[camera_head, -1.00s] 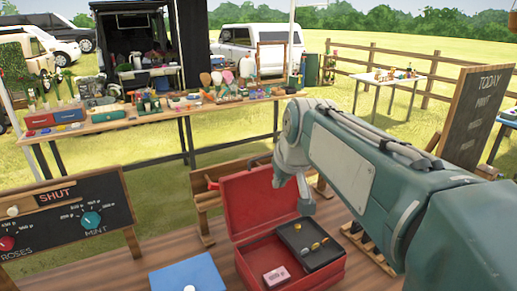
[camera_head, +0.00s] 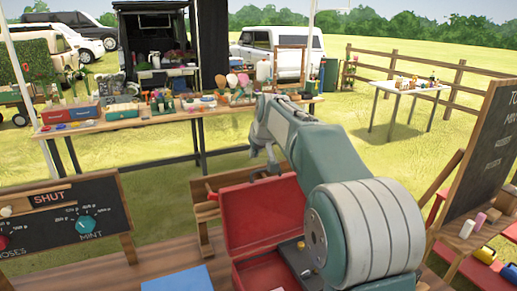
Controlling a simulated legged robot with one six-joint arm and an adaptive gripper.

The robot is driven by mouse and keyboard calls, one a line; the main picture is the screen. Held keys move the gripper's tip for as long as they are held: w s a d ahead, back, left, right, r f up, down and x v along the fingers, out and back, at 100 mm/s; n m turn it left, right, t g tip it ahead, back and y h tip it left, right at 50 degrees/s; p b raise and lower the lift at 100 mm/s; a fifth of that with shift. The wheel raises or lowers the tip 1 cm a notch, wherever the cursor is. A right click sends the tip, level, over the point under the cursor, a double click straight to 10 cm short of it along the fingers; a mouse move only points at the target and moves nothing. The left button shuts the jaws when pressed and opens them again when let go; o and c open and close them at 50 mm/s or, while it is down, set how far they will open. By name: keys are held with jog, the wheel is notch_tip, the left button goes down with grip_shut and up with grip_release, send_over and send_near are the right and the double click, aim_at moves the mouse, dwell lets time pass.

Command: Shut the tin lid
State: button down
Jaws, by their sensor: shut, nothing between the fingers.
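The red tin stands on the wooden table with its lid (camera_head: 262,215) raised, leaning back nearly upright. The tin's open body (camera_head: 262,272) shows below it, partly hidden by my arm and cut off by the lower picture edge. A dark tray (camera_head: 292,254) with small coin-like pieces shows inside. My gripper (camera_head: 265,175) is shut and empty. It shows at the top edge of the lid, pointing down. I cannot tell whether it touches the lid or is just above or behind it.
A blue box (camera_head: 178,280) sits left of the tin. A wooden rack (camera_head: 204,212) is behind the tin.

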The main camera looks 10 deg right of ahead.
jog(key=shift+s+d+f, duration=0.35)
jog(key=shift+d+f, duration=0.35)
jog(key=shift+f, duration=0.2)
jog(key=shift+s+d+f, duration=0.3)
jog(key=shift+d+f, duration=0.35)
jog(key=shift+f, duration=0.25)
jog(key=shift+a, duration=0.15)
